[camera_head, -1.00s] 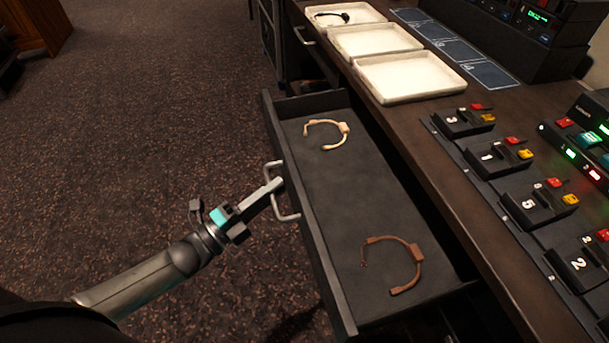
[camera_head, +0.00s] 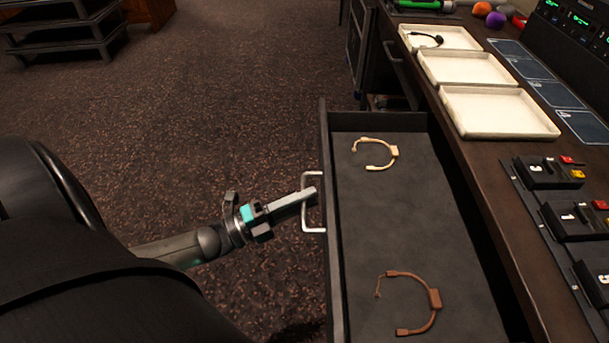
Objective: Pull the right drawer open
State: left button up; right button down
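The right drawer (camera_head: 400,230) is pulled well out from under the desk, and its grey-lined inside shows. A cream headset (camera_head: 391,153) lies toward its far end and a brown headset (camera_head: 434,299) toward its near end. Its pale bar handle (camera_head: 306,218) is on the front panel. My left gripper (camera_head: 313,194) reaches in from the left. Its fingers are close together at the far part of the handle and look shut on it. The exact contact is small and partly hidden. My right gripper is not in view.
Three white trays (camera_head: 497,112) stand in a row on the desk (camera_head: 480,165); the far one holds a dark headset (camera_head: 427,38). A second drawer handle (camera_head: 391,51) shows farther along the desk front. Carpet (camera_head: 230,90) left of the drawer is clear.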

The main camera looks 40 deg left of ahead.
pick_arm(q)
jog(key=shift+o, duration=1.4)
jog(key=v, duration=1.5)
jog(key=shift+p, duration=0.35)
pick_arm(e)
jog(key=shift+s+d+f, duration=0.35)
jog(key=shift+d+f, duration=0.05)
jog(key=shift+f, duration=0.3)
pick_arm(q)
jog(key=shift+s, duration=0.15)
